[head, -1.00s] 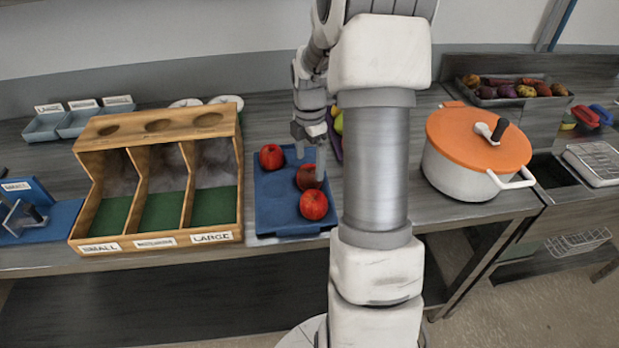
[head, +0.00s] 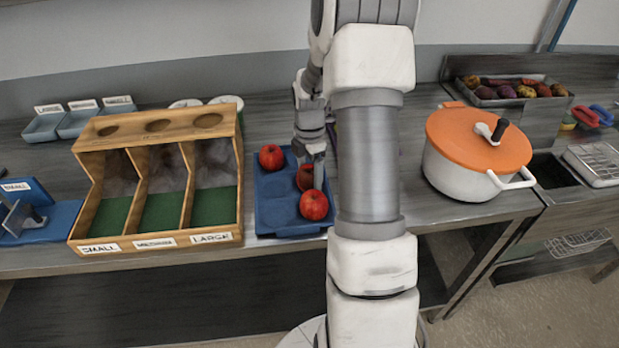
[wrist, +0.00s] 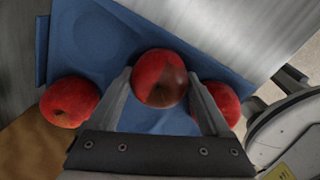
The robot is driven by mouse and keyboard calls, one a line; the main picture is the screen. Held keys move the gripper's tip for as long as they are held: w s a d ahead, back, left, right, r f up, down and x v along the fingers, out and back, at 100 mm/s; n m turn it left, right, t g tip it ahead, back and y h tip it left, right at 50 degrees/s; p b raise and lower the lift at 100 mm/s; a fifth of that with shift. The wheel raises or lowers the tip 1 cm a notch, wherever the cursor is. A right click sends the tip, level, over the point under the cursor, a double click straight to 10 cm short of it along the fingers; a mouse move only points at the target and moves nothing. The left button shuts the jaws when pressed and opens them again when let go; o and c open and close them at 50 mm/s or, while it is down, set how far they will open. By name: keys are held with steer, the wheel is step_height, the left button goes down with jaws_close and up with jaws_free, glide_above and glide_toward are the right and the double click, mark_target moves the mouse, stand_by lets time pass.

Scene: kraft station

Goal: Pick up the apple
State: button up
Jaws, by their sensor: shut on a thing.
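Three red apples sit on a blue tray (head: 272,213). My gripper (head: 309,170) is down over the middle apple (head: 305,178) and shut on it. In the wrist view the middle apple (wrist: 160,78) lies between my two fingers, one on each side. A second apple (head: 271,157) is at the tray's back left, and it shows at the left in the wrist view (wrist: 69,101). A third apple (head: 314,205) is at the tray's front right, and it shows partly behind a finger in the wrist view (wrist: 225,103). My gripper partly hides the middle apple in the head view.
A wooden sorter (head: 157,242) with three green-floored compartments labelled small to large stands left of the tray. A white pot with an orange lid (head: 478,137) stands to the right. A tray of produce (head: 512,90) is at the back right.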

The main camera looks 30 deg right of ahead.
mark_target(309, 170)
steer(key=shift+c, duration=0.5)
steer(key=shift+r, duration=0.15)
step_height(309, 170, up, 4)
steer(key=shift+r, duration=0.15)
steer(key=d+r, duration=0.2)
steer(key=d, duration=0.2)
steer(key=d+r, duration=0.2)
steer(key=d, duration=0.1)
steer(key=d+r, duration=0.2)
steer(key=d, duration=0.2)
steer(key=shift+s+d+r+p, duration=0.25)
steer(key=shift+s+d+p, duration=0.05)
steer(key=shift+s+d, duration=0.05)
